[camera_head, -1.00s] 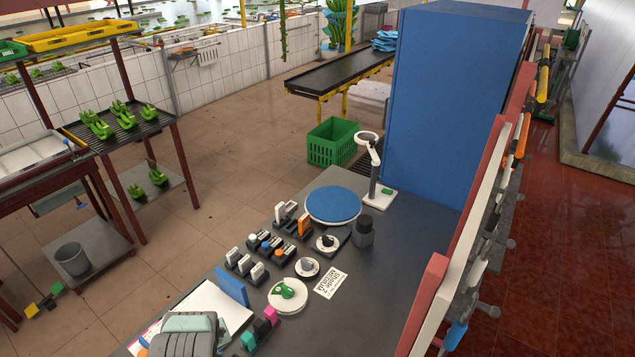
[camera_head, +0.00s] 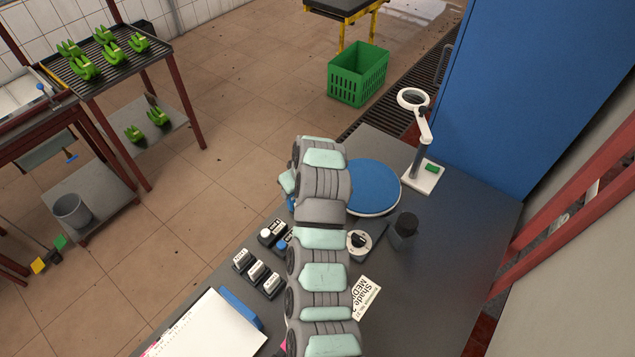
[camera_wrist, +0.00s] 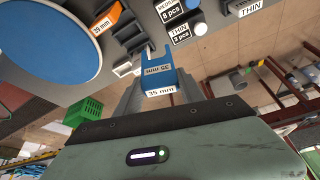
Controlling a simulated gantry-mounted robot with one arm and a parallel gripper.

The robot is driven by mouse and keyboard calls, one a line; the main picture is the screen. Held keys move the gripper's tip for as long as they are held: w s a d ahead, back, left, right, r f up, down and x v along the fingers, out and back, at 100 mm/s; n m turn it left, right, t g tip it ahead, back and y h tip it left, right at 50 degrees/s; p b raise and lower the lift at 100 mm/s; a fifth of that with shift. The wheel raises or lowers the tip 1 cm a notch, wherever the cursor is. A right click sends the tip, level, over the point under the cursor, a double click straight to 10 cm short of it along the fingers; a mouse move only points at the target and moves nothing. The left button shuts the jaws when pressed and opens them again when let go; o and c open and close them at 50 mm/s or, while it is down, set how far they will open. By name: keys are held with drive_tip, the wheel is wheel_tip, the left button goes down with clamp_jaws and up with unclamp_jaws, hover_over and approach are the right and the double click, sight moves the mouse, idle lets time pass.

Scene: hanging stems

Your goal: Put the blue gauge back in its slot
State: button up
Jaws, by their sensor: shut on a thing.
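The blue gauge (camera_wrist: 158,74), marked 35 mm, is between the two fingers of my gripper (camera_wrist: 160,84) in the wrist view. My gripper is shut on it, and its forked end points away from the palm. An orange gauge (camera_wrist: 107,20), marked 39 mm, stands in a dark rack (camera_wrist: 124,47) beside it. Pale slot parts of that rack (camera_wrist: 123,68) show just left of the blue gauge; I cannot tell whether the gauge touches them. In the head view my arm hides the rack and my fingers.
A round blue-topped disc (camera_head: 373,186) lies beside the rack area. A magnifier lamp (camera_head: 421,150) and a dark jar (camera_head: 404,225) stand to the right. Labelled blocks (camera_head: 257,272) stand left of my arm. A white sheet (camera_head: 208,328) lies at the near left edge.

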drive_tip(key=w+d+f+n+y+b, duration=0.1)
drive_tip(key=w+d+f+n+b, duration=0.2)
drive_tip(key=f, duration=0.6)
drive_tip(key=shift+w+d+g, duration=0.4)
drive_tip(key=shift+w+d, duration=0.05)
drive_tip(key=shift+d, duration=0.7)
drive_tip(key=shift+f+b, duration=0.2)
drive_tip(key=shift+b, duration=0.25)
drive_tip(key=shift+f+b, duration=0.35)
drive_tip(key=shift+b, duration=0.05)
drive_tip(key=shift+d+f+b, duration=0.1)
drive_tip(key=shift+f+b, duration=0.9)
drive_tip(key=shift+b, duration=0.1)
drive_tip(key=o, duration=1.3)
drive_tip(key=shift+r, duration=0.1)
drive_tip(key=shift+o, duration=0.2)
